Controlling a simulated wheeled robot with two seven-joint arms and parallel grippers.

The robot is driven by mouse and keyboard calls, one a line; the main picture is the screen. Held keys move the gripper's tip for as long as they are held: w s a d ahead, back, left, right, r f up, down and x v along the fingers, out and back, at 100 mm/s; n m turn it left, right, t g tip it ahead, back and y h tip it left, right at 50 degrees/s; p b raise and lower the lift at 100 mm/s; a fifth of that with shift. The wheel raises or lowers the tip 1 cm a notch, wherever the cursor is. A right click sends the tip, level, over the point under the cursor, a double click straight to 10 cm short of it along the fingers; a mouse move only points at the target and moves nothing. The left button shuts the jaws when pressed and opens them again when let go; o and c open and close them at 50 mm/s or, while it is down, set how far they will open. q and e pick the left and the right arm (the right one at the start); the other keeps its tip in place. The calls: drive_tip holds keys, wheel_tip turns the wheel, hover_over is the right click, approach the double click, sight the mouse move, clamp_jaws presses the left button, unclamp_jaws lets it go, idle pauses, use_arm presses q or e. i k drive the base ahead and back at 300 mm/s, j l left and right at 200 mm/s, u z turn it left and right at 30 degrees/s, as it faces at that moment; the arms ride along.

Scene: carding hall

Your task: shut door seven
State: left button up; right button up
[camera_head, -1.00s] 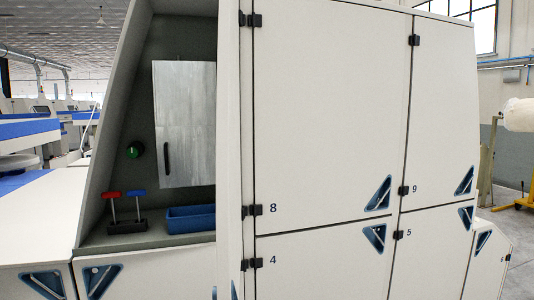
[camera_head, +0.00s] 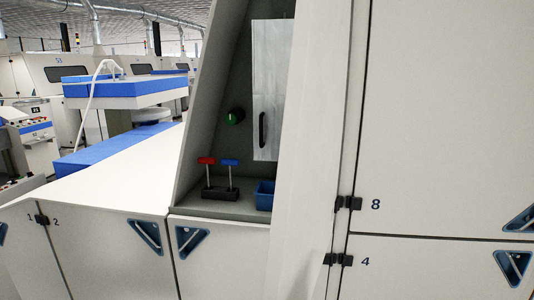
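No number 7 is readable in the view. A pale upright panel (camera_head: 312,120) stands at a steep angle between the open grey compartment (camera_head: 215,120) and door 8 (camera_head: 440,110). It looks like a door standing open, and it hides the compartment's right part. Black hinges (camera_head: 348,203) sit near its right edge. Neither of my grippers is in view.
Door 4 (camera_head: 420,275) and door 8 are shut on the right. Low door 2 (camera_head: 110,250) and a white sloping top (camera_head: 110,180) lie left of the compartment. Blue-and-white machines (camera_head: 140,90) stand behind at left.

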sight(305, 205)
drive_tip(key=i+l+z, duration=0.35)
drive_tip(key=k+l, duration=0.5)
drive_tip(key=k+j+z, duration=0.2)
drive_tip(key=z, duration=0.25)
drive_tip(key=k+l, duration=0.05)
drive_tip(key=k, duration=0.05)
